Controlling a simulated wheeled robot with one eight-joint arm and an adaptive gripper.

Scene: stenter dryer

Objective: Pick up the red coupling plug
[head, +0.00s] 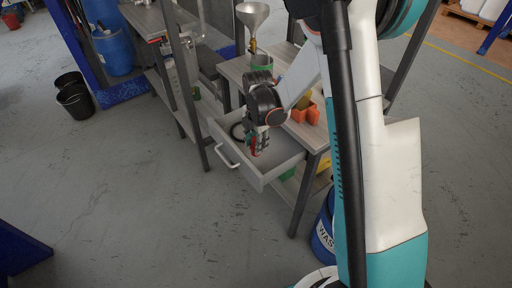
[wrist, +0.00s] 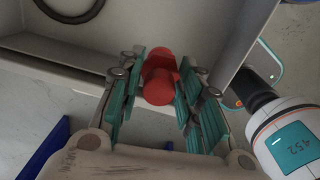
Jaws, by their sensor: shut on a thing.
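The red coupling plug (wrist: 160,78) sits between the fingers of my gripper (wrist: 158,90) in the wrist view. The teal finger pads are closed against its two sides. In the head view my gripper (head: 260,140) points down over the open drawer (head: 281,171), and a bit of the red plug (head: 254,147) shows at the fingertips. I cannot tell whether the plug touches the drawer floor. The rest of the plug is hidden by the fingers in the head view.
A dark ring (wrist: 72,8) lies in the drawer. On the bench, orange holders (head: 306,114), a green container (head: 262,62) and a metal funnel (head: 252,16) stand close to my arm. A blue waste drum (head: 324,238) stands below right. Open floor lies left of the drawer.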

